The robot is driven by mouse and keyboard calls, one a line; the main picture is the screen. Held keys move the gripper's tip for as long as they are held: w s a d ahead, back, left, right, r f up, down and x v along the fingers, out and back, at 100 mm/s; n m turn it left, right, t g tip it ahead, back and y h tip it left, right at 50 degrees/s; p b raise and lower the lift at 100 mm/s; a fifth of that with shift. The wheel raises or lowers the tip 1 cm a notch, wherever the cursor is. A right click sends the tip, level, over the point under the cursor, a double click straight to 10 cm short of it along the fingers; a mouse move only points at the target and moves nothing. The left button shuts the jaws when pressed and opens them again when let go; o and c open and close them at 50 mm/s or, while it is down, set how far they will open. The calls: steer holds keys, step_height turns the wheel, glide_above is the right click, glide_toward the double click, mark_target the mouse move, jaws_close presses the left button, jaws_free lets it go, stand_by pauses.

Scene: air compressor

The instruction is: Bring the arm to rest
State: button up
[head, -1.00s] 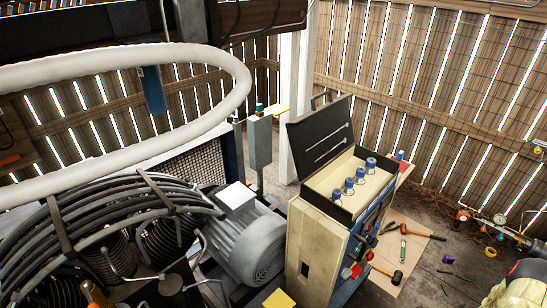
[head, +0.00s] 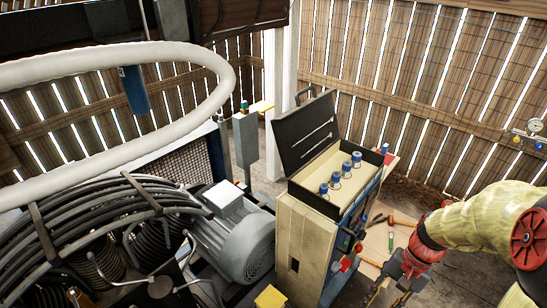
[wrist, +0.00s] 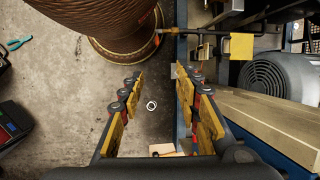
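My arm (head: 487,222), with a pale yellow cover, reaches in from the right edge of the head view. My gripper (head: 388,292) hangs low there, right of the beige control cabinet (head: 302,240), partly cut off by the bottom edge. In the wrist view my gripper (wrist: 160,82) has its two yellow-padded fingers well apart. Nothing is held between them; concrete floor and a small white ring (wrist: 151,105) show beyond the gap. The grey compressor motor (head: 238,240) stands left of the cabinet, and a motor also shows at the wrist view's right (wrist: 277,78).
The cabinet's black lid (head: 305,132) stands open above several blue-capped items (head: 346,168). A white hose (head: 222,70) loops at the left. Tools lie on a board (head: 377,238) behind my gripper. A brown ribbed cylinder (wrist: 105,22) stands close beyond the fingers in the wrist view.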

steer(key=s+a+r+n+t+h, duration=0.1)
steer(key=a+r+n+t, duration=0.2)
steer(key=r, duration=0.7)
steer(key=s+a+r+n+t+h, duration=0.2)
steer(key=a+r+n+t, duration=0.2)
steer(key=a+r, duration=0.4)
step_height(320, 180, up, 3)
steer(key=shift+a+f+n, duration=0.1)
steer(key=shift+a+n, duration=0.05)
steer(key=shift+n, duration=0.65)
